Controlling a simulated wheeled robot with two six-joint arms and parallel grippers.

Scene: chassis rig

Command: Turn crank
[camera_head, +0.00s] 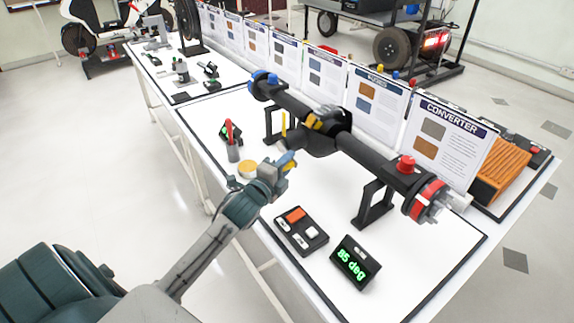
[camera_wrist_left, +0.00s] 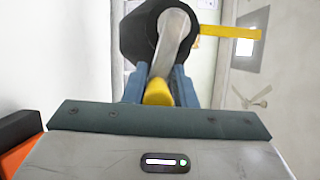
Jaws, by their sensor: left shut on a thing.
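My left gripper (camera_head: 287,162) reaches in from the left to the axle's middle. In the left wrist view its blue fingers (camera_wrist_left: 158,92) are shut on the yellow crank handle (camera_wrist_left: 157,93). A grey metal crank arm (camera_wrist_left: 170,45) runs from the handle up to the round hub of the black housing (camera_wrist_left: 140,38). In the head view the black axle (camera_head: 365,152) lies on stands, and the gripper largely hides the crank. A yellow pointer (camera_head: 284,124) stands upright beside the housing. A small display (camera_head: 354,262) shows green text that looks like "85 deg". My right gripper is not in view.
A button box (camera_head: 301,231) lies in front of the axle. Information boards (camera_head: 442,140) line the back. White table surface is bare at the front right.

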